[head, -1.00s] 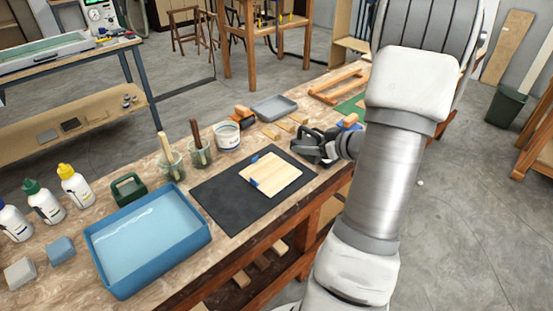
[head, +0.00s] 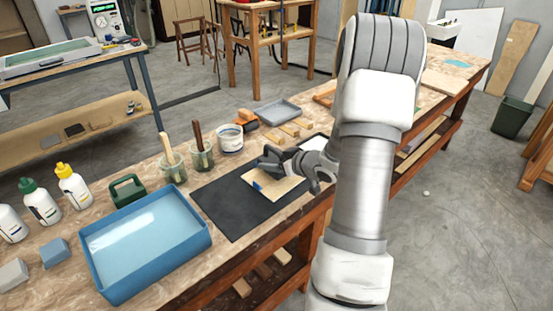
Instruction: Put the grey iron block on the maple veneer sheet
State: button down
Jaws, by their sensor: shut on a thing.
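The pale maple veneer sheet (head: 282,192) lies on the black mat (head: 230,208), with a blue piece on its left edge. My gripper (head: 284,160) is over the sheet's far part and covers it. It is shut on a dark grey thing, which looks like the grey iron block (head: 271,161). Block and fingers are hard to tell apart at this size. I cannot tell whether the block touches the sheet or hangs just above it.
A blue water tray (head: 196,243), a green handled block (head: 127,190), brush jars (head: 202,157) and a white tub (head: 230,140) stand left of the mat. A grey tray (head: 276,112) and wood strips (head: 290,129) lie behind. The mat's near left part is clear.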

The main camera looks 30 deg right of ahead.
jog(key=shift+f, duration=1.05)
jog(key=shift+f+b, duration=0.2)
jog(key=shift+b, duration=0.15)
jog(key=shift+c, duration=0.2)
grip_release()
jog(key=shift+s+r, duration=0.25)
jog(key=shift+r, duration=0.05)
jog(key=p+v, duration=0.2)
jog(key=v, duration=0.9)
jog(key=shift+s+p, duration=0.25)
jog(key=shift+p, duration=0.1)
